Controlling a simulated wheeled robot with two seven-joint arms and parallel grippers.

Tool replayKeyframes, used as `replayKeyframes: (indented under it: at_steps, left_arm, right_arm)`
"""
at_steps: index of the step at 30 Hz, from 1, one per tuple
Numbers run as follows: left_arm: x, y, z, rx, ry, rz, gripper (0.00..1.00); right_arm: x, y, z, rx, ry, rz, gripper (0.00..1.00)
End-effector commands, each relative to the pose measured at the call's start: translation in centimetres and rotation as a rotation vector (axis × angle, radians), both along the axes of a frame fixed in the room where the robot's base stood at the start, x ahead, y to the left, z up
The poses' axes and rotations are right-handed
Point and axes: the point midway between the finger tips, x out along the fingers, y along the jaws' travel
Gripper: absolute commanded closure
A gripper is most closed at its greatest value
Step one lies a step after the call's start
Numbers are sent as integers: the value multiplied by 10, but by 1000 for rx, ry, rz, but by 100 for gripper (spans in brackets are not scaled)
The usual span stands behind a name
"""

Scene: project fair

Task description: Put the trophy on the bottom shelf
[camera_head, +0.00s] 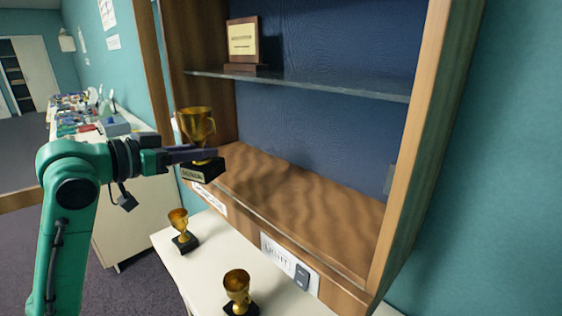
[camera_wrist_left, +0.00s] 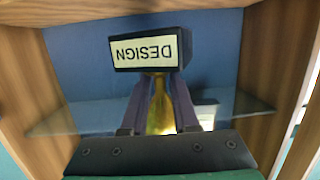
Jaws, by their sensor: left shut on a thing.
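My left gripper (camera_head: 188,155) is shut on a gold trophy (camera_head: 196,123) with a black base. It holds the trophy upright at the left front of the wooden bottom shelf (camera_head: 300,197). In the left wrist view the trophy's base (camera_wrist_left: 150,49) shows a label reading DESIGN, upside down, and the gold stem lies between the fingers (camera_wrist_left: 158,105). I cannot tell whether the base touches the shelf. The bottom shelf's surface looks empty. My right gripper is not in view.
A glass shelf (camera_head: 310,85) above holds a wooden plaque (camera_head: 243,42) at its left. Two more gold trophies (camera_head: 180,228) (camera_head: 238,290) stand on the white table (camera_head: 205,262) below. The cabinet's wooden side posts frame the opening. A cluttered table (camera_head: 85,122) stands at far left.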

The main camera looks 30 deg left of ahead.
Motion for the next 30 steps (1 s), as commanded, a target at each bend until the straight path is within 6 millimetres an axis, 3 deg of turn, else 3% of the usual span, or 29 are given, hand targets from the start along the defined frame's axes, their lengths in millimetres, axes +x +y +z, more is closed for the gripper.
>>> replayKeyframes:
  at_steps: [3,7,18,30]
  left_arm:
    - [37,-13,9,0,2,-1,100]
    - [77,-26,10,2,0,0,100]
    - [151,-52,8,-5,-5,1,100]
    - [154,-54,-56,-3,3,1,100]
  right_arm:
    - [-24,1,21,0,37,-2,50]
    - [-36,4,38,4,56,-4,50]
    - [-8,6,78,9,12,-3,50]
    - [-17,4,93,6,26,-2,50]
